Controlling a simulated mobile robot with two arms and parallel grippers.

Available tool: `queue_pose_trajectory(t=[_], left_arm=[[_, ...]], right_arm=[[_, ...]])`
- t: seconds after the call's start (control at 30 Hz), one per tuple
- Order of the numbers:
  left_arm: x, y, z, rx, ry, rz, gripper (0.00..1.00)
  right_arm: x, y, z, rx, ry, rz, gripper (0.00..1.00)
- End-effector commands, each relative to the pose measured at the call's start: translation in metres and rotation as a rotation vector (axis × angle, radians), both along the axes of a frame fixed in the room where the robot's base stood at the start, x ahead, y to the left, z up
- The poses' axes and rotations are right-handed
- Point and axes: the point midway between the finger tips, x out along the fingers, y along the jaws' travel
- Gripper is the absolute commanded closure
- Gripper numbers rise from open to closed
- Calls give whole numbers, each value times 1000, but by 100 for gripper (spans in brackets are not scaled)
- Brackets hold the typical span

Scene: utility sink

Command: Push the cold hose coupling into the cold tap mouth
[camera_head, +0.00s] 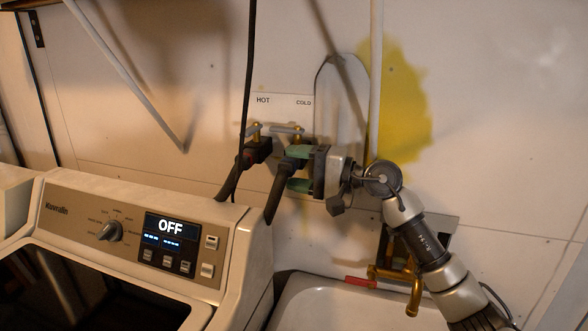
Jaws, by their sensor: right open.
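The cold tap (287,130) is a brass tap with a grey lever on the wall plate, under the printed word COLD. The cold hose (274,203) is a thick black hose rising from behind the washing machine toward that tap. Its upper end lies at my right gripper (291,169), which comes in from the right with two green fingertips, one above the other. The jaws are open around or beside the hose's top; I cannot tell which. The fingers hide the coupling and tap mouth, so I cannot tell whether they touch. My left gripper is out of view.
The hot tap (254,131), with a dark red coupling (258,150) on its hose, is just left. A black cord (249,70) hangs in front of the wall. The washing machine (130,235) stands below left. A white sink (325,305) with brass faucet (413,290) is below right.

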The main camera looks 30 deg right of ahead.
Motion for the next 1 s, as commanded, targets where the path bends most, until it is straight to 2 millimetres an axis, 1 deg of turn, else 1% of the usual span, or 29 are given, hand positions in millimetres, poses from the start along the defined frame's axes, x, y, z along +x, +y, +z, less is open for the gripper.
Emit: queue_pose_trajectory(t=[0.03, 0.1, 0.3, 0.5, 0.7, 1.0], left_arm=[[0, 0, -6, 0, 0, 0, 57], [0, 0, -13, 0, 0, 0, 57], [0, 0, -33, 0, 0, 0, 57], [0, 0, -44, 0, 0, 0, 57], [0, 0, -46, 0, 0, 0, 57], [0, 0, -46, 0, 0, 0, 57]], right_arm=[[-5, -5, -4, -3, 1, -2, 37], [-15, -13, -5, -6, 2, -2, 37], [-46, -41, -6, -3, 1, -3, 37], [-68, -61, -3, -1, 0, -2, 37], [-76, -66, 0, -1, 0, 1, 37], [-76, -66, 0, -1, -1, 0, 37]])
